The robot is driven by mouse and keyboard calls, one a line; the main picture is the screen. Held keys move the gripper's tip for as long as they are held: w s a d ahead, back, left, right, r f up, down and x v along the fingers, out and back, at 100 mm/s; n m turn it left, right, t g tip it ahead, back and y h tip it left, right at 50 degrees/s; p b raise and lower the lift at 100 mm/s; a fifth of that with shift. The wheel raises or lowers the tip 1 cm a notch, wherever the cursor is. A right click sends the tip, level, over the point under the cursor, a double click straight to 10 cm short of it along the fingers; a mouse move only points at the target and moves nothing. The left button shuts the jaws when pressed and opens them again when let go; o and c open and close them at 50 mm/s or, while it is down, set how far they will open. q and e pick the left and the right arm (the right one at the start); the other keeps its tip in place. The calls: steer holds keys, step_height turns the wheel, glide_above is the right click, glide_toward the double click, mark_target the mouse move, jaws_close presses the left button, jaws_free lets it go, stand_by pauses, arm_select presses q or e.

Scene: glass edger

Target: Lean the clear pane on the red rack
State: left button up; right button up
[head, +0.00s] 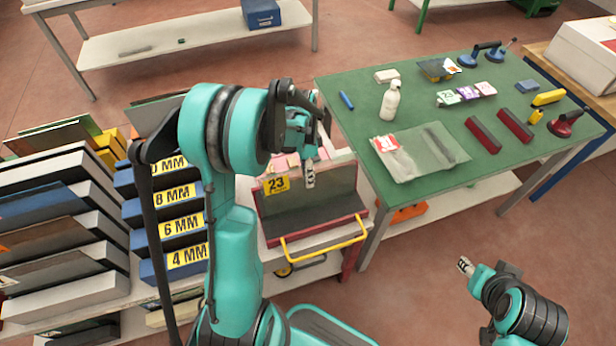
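The red rack (352,250) is a trolley-like stand with dark red sides, a yellow handle at its front and a yellow "23" tag. A grey-green upright panel (335,192) stands in it; I cannot tell whether this is the clear pane or the rack's back. No other clear pane can be made out. My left gripper (309,176) points down at the rack's upper edge, just right of the tag; whether its fingers hold anything is not clear. My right gripper (465,265) is low at the right, over the floor, away from the rack, with no object visible in it.
A green-topped table (345,118) right of the rack bears a white bottle (390,101), a grey translucent wrapped sheet (420,152), dark red blocks (482,134) and suction lifters (565,123). Slotted shelves (60,215) and blue thickness-labelled boxes (180,225) stand left. Floor is open at the lower right.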

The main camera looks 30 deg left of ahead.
arm_select(q)
steer(key=shift+w+a+f, duration=0.1)
steer(key=shift+w, duration=0.05)
stand_by(0.3)
steer(key=v, duration=1.2)
steer(key=s+d+r+n+t+y, duration=0.1)
steer(key=s+d+r+n+t, duration=0.1)
steer(key=s+d+n+t, duration=0.6)
steer(key=shift+s+d+r+t+y, duration=0.35)
steer(key=shift+s+d+t+y, duration=0.05)
steer(key=shift+s+d, duration=2.35)
